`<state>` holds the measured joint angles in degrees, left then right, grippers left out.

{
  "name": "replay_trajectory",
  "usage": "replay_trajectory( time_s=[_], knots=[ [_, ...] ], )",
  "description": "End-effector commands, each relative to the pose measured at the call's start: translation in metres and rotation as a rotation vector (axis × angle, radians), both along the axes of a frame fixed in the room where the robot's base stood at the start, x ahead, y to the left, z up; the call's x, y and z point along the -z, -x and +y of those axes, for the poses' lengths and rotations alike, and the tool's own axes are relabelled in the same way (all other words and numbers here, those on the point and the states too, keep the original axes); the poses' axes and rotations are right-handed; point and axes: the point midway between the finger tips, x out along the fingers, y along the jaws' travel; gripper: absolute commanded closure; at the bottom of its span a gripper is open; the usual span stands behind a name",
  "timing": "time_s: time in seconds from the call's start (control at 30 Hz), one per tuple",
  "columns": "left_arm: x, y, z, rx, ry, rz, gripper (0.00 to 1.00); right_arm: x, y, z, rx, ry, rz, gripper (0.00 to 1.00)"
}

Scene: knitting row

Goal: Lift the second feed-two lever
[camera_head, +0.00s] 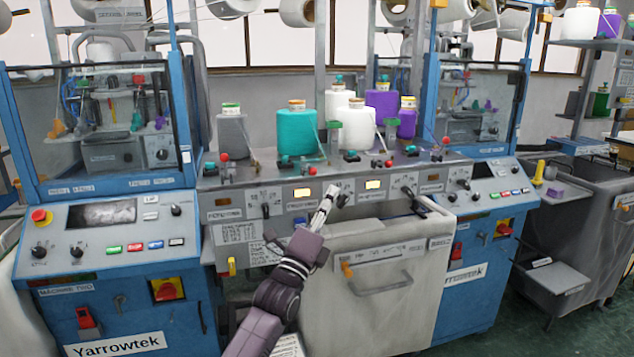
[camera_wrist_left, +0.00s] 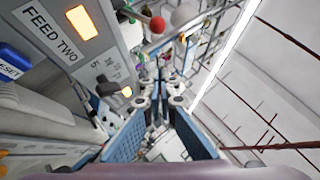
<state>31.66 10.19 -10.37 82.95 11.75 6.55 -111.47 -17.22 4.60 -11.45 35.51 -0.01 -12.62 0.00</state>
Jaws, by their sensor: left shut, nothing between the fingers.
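The grey feed panel (camera_head: 288,196) runs between the two blue machines in the head view. It carries small black levers and two lit yellow windows. One black lever (camera_head: 342,201) is just right of my left gripper's fingertips (camera_head: 330,190); another lever (camera_head: 407,191) is further right. In the left wrist view a "FEED TWO" label (camera_wrist_left: 48,38) sits beside a lit window (camera_wrist_left: 80,22), with a black lever (camera_wrist_left: 107,88) below them. My left gripper (camera_wrist_left: 158,88) is shut and empty, in front of the panel. I cannot tell whether it touches a lever. My right gripper is not shown.
Yarn cones, teal (camera_head: 297,135), white (camera_head: 355,130) and purple (camera_head: 382,103), stand on the shelf above the panel. A pale bin with a handle (camera_head: 380,285) is below it. Machine Two's control box (camera_head: 105,232) is at left. Red and white balls (camera_wrist_left: 158,24) show in the wrist view.

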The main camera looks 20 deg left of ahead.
Motion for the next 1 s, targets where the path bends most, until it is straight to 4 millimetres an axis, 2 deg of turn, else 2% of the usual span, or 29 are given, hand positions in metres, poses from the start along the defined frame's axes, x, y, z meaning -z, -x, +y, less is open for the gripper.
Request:
replay_trajectory(
  time_s=[0.1,0.33,0.77,1.0],
  knots=[
    [-0.013,-0.006,0.016,-0.003,-0.005,0.000,1.00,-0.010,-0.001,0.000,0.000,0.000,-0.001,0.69],
    [-0.020,-0.009,0.032,0.000,-0.001,0.000,1.00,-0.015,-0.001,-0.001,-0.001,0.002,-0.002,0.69],
    [-0.021,-0.009,0.034,0.000,0.001,0.001,1.00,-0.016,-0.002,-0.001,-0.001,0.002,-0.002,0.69],
    [-0.028,-0.009,0.034,0.000,0.020,0.029,1.00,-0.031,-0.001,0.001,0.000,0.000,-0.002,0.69]
  ],
)
